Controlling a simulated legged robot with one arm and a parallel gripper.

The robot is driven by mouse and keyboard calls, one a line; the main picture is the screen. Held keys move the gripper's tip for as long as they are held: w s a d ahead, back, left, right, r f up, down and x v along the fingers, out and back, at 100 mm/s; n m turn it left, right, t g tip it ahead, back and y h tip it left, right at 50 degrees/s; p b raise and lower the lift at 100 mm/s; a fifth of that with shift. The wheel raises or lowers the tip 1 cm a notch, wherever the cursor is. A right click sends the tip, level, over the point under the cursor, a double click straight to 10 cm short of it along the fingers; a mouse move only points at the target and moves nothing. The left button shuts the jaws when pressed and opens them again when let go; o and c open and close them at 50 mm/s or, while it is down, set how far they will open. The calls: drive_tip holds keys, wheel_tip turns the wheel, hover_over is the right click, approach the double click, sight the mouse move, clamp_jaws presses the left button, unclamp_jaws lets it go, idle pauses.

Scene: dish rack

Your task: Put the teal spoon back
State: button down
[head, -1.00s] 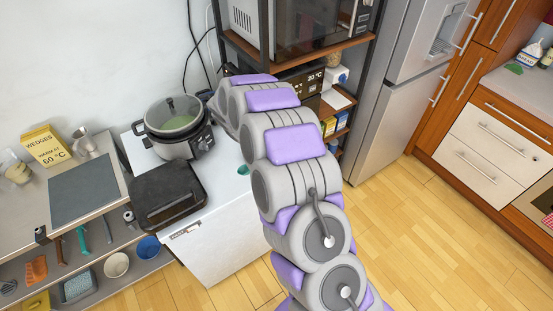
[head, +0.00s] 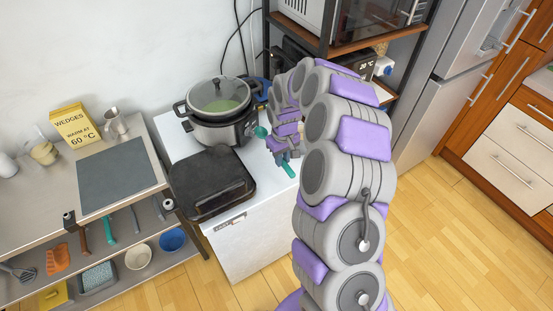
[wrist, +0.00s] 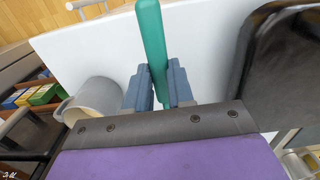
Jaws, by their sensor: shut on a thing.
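The teal spoon shows in the head view as a round bowl end (head: 261,132) and a handle end (head: 288,169), with my gripper (head: 279,150) between them. In the wrist view its teal handle (wrist: 151,40) stands between my blue-grey fingers (wrist: 152,88), which are shut on it. The spoon is over the white cabinet top (head: 265,172), to the right of the black grill (head: 212,185). The spoon's bowl is out of sight in the wrist view. I cannot tell how high the spoon is above the top.
A cooker with a glass lid (head: 217,112) stands behind the grill. A grey mug (wrist: 92,101) lies left of my fingers in the wrist view.

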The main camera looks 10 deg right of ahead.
drive_tip(key=shift+w+a, duration=0.1)
drive_tip(key=shift+a, duration=0.25)
drive_tip(key=shift+d+f, duration=0.6)
drive_tip(key=shift+f, duration=0.35)
drive_tip(key=shift+d+f, duration=0.1)
drive_tip(key=shift+f, duration=0.25)
drive_tip(key=shift+a+f, duration=0.25)
drive_tip(key=shift+f, duration=0.65)
drive_tip(key=shift+a+f, duration=0.2)
drive_tip(key=shift+f, duration=0.9)
drive_tip(key=shift+d+f, duration=0.15)
drive_tip(key=shift+d, duration=0.15)
